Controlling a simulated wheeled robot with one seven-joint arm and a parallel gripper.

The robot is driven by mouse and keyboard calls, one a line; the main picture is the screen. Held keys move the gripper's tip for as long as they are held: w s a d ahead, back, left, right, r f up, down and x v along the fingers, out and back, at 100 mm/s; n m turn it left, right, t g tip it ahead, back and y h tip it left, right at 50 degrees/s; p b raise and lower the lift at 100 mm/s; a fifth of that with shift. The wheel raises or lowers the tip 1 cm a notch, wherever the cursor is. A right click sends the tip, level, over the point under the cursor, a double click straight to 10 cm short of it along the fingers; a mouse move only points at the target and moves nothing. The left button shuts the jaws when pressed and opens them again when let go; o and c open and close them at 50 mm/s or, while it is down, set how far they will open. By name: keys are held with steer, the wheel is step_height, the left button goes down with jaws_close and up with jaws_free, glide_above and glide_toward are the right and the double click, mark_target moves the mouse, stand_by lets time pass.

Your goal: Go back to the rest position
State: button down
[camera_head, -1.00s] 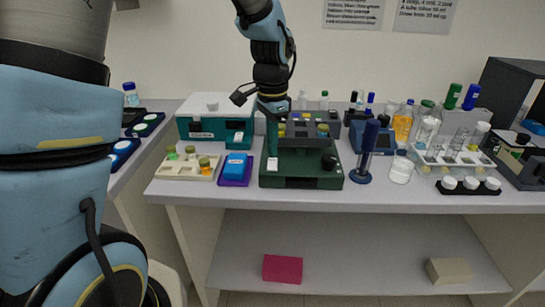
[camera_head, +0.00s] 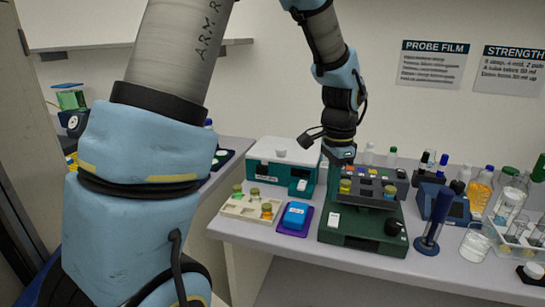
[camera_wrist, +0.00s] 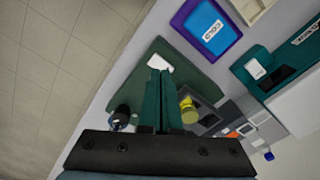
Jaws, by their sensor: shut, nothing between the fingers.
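My gripper (camera_wrist: 159,85) is shut and empty, its two dark teal fingers together in the wrist view. In the head view my gripper (camera_head: 334,182) hangs over the left side of the dark green rig (camera_head: 362,240), in front of a grey block (camera_head: 374,184) with coloured squares. The green rig also shows beneath the fingers in the wrist view (camera_wrist: 185,62). It has a black knob (camera_head: 393,228) at its right. A yellow-capped vial (camera_wrist: 188,108) is just beside the fingers in the wrist view. I cannot tell the exact gap between the fingertips and the rig.
A blue cold block on a purple mat (camera_head: 283,228) and a beige vial tray (camera_head: 238,209) stand left of the rig. A teal-white box (camera_head: 265,175) is behind them. A blue pipette stand (camera_head: 427,244), bottles and a beaker (camera_head: 475,243) crowd the right.

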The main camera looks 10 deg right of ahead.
steer(key=s+a+n+t, duration=0.1)
steer(key=s+a+n, duration=0.1)
steer(key=a+n, duration=1.3)
steer(key=a, duration=1.2)
steer(key=shift+a+t+b, duration=0.3)
steer(key=shift+a+b, duration=0.1)
